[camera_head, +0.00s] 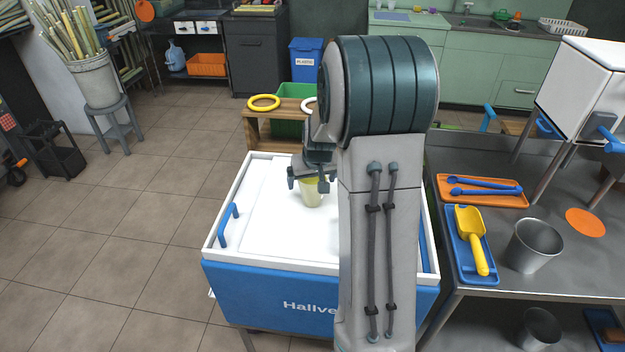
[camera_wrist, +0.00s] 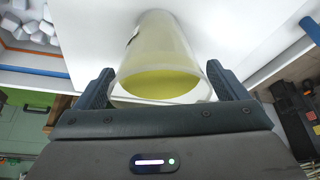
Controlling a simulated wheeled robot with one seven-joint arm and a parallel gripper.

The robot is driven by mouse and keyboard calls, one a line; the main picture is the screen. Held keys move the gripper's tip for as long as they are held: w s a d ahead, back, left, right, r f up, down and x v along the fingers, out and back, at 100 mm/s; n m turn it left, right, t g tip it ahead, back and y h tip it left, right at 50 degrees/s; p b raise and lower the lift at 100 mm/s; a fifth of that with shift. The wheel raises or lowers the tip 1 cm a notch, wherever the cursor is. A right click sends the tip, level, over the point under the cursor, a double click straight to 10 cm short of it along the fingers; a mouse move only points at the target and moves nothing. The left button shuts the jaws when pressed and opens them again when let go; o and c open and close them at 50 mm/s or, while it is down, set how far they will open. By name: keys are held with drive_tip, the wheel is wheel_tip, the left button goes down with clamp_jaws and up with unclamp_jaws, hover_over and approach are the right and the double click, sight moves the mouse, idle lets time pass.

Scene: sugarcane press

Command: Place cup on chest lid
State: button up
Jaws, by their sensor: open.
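The cup (camera_head: 311,194) is clear, with yellow juice in it. It appears to stand upright on the white lid (camera_head: 262,205) of the blue ice chest (camera_head: 262,290). My gripper (camera_head: 307,181) is at the upper part of the cup, with its fingers open on either side. In the wrist view the cup (camera_wrist: 160,60) lies between the two open fingers of my gripper (camera_wrist: 157,85). Whether either finger touches the cup is hard to tell. My arm hides the right part of the chest in the head view.
White ice cubes (camera_wrist: 35,22) show beside the lid in the wrist view. A blue handle (camera_head: 228,225) is on the left of the lid. A steel table at right holds a yellow scoop (camera_head: 471,238), an orange tray (camera_head: 483,191) and a metal cup (camera_head: 533,246).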

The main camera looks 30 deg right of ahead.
drive_tip(key=d+v, duration=0.1)
drive_tip(key=v, duration=1)
drive_tip(key=s+a+n+g, duration=0.1)
drive_tip(key=s+a, duration=0.7)
drive_tip(key=s, duration=0.2)
drive_tip(key=s+a+n, duration=0.1)
drive_tip(key=s+a, duration=0.7)
drive_tip(key=s, duration=0.3)
drive_tip(key=shift+s+f+g+y, duration=0.2)
drive_tip(key=shift+g+y, duration=0.2)
drive_tip(key=shift+a, duration=0.1)
drive_tip(key=shift+c, duration=0.3)
